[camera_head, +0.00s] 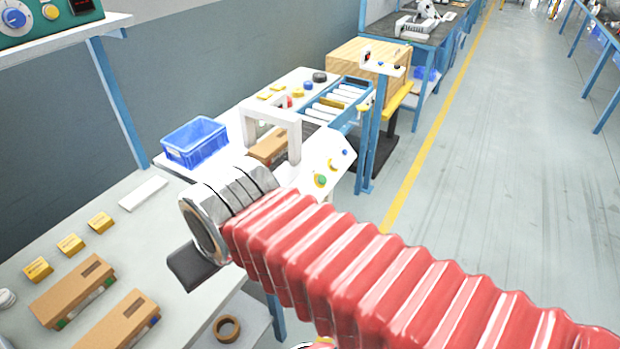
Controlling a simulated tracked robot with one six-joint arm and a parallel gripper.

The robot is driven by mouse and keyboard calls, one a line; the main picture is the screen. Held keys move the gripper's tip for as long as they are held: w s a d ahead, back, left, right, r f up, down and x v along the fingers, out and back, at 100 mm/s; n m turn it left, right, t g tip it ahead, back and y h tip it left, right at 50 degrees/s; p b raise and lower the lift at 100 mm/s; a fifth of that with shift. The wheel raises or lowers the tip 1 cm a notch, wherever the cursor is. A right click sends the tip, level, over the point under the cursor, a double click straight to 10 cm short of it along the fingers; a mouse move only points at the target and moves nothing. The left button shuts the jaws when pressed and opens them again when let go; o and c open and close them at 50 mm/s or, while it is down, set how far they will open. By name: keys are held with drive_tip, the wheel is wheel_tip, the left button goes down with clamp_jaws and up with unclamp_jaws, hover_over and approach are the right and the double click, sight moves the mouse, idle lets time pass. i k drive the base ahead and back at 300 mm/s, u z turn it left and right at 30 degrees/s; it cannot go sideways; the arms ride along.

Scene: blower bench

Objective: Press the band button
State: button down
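A white machine with an arch (272,122) stands on the bench, with a brown carton (268,148) under the arch. Its sloped white front panel (318,160) carries a green button (320,180), a yellow control (331,166) and a blue button (345,152). I cannot read any label, so I cannot tell which is the band button. My arm, in a red ribbed sleeve, comes in from the lower right and ends in a silver collar near the panel's left side. A dark block, perhaps part of my gripper (197,266), shows below the collar. The fingers are not clearly visible.
A blue bin (194,141) stands left of the arch. Cartons (73,290) and small yellow boxes (70,244) lie on the near bench. A roller conveyor (338,103) and a blue post (374,130) stand beyond the panel. The floor at right is clear.

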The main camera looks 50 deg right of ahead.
sight(322, 178)
drive_tip(key=u, duration=0.45)
drive_tip(key=k, duration=1)
drive_tip(key=z, duration=0.65)
drive_tip(key=i, duration=1)
drive_tip(key=z, duration=0.05)
